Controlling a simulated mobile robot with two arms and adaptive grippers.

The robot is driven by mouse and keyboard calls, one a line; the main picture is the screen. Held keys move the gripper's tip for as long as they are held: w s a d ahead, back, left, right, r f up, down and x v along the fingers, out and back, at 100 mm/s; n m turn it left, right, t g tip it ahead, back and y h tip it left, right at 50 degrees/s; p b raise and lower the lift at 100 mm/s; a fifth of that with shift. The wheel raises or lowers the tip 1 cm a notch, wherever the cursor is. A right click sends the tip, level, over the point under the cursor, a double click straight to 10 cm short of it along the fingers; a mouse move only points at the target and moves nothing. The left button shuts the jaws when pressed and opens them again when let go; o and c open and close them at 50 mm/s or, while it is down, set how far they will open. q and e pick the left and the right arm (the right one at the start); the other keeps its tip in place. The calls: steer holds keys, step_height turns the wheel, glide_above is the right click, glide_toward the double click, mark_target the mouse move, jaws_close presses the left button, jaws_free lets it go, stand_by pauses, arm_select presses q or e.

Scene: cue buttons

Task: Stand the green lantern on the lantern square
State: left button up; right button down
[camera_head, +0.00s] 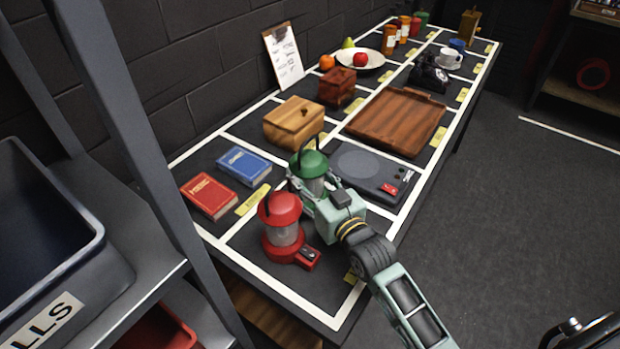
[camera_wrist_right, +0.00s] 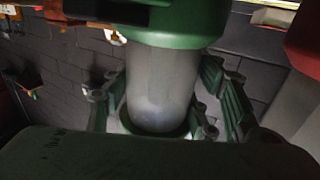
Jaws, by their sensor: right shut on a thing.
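The green lantern (camera_head: 311,163) has a green cap, a clear glass body and a dark handle. My right gripper (camera_head: 312,189) is shut around its glass; the wrist view also shows the green lantern (camera_wrist_right: 160,85) between the fingers. It looks upright, near the white line between the front square and the one behind it. I cannot tell whether its base is clear of the table. A red lantern (camera_head: 281,220) stands in the front square, which I take for the lantern square (camera_head: 318,288), left of and nearer than my gripper. My left gripper is out of view.
A dark flat device (camera_head: 372,175) lies just behind the gripper. Red (camera_head: 209,196) and blue (camera_head: 244,165) books lie to the left. A wooden box (camera_head: 293,122) and a brown tray (camera_head: 397,120) are farther back. A shelf post (camera_head: 140,130) rises at the left.

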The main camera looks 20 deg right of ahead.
stand_by(0.3)
steer(key=c, duration=0.7)
jaws_free()
steer(key=shift+f, duration=0.2)
steer(key=shift+s+r, duration=0.1)
steer(key=shift+s, duration=0.1)
steer(key=b+v, duration=0.1)
steer(key=v, duration=0.9)
steer(key=shift+s, duration=0.1)
steer(key=shift+v, duration=0.8)
steer(key=shift+a, duration=0.1)
